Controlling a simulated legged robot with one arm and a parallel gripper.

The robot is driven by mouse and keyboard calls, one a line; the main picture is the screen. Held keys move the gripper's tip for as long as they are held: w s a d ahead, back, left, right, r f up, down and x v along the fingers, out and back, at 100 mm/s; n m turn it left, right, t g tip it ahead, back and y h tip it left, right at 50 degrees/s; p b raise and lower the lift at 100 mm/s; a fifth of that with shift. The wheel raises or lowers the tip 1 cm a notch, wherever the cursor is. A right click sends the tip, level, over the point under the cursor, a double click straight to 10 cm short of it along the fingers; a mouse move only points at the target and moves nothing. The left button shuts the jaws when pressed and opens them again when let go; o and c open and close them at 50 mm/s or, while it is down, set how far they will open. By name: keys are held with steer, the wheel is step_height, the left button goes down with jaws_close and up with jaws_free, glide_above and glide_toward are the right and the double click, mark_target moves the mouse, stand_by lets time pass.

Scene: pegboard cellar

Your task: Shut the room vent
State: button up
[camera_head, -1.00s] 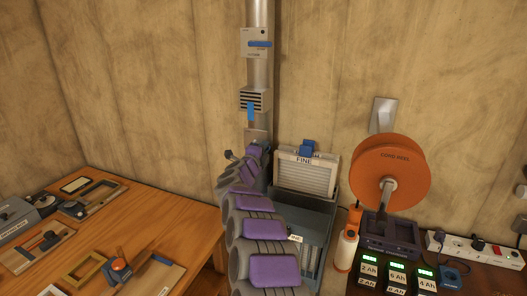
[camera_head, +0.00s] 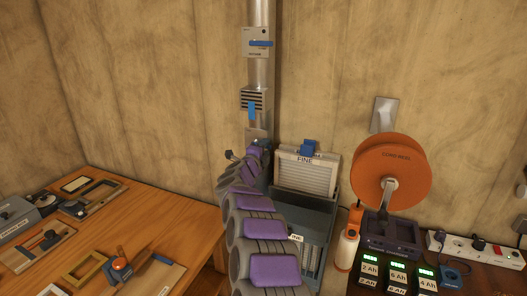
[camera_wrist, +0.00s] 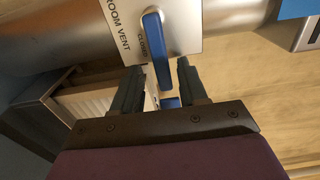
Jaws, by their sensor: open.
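The room vent plate (camera_wrist: 185,30) is a pale metal plate lettered "ROOM VENT" on the metal duct, in the wrist view. Its blue lever (camera_wrist: 156,45) reaches down from the plate toward my gripper (camera_wrist: 158,72), beside the word "CLOSED". My gripper is open; its two dark fingers stand on either side of the lever's lower end, with gaps visible on both sides. I cannot tell whether they touch it in depth. In the head view my arm hides my gripper, and a pale plate (camera_head: 257,133) on the duct is partly covered by the arm.
Higher on the duct (camera_head: 260,75) are a slatted grille with a blue tab (camera_head: 252,110) and a box with a horizontal blue handle (camera_head: 261,43). A filter bin (camera_head: 325,210) stands right of my arm, near an orange cord reel (camera_head: 390,170). A wooden bench (camera_head: 180,220) is at left.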

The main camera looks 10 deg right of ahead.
steer(key=p+v, duration=0.1)
steer(key=v, duration=1.6)
steer(key=shift+a, duration=0.15)
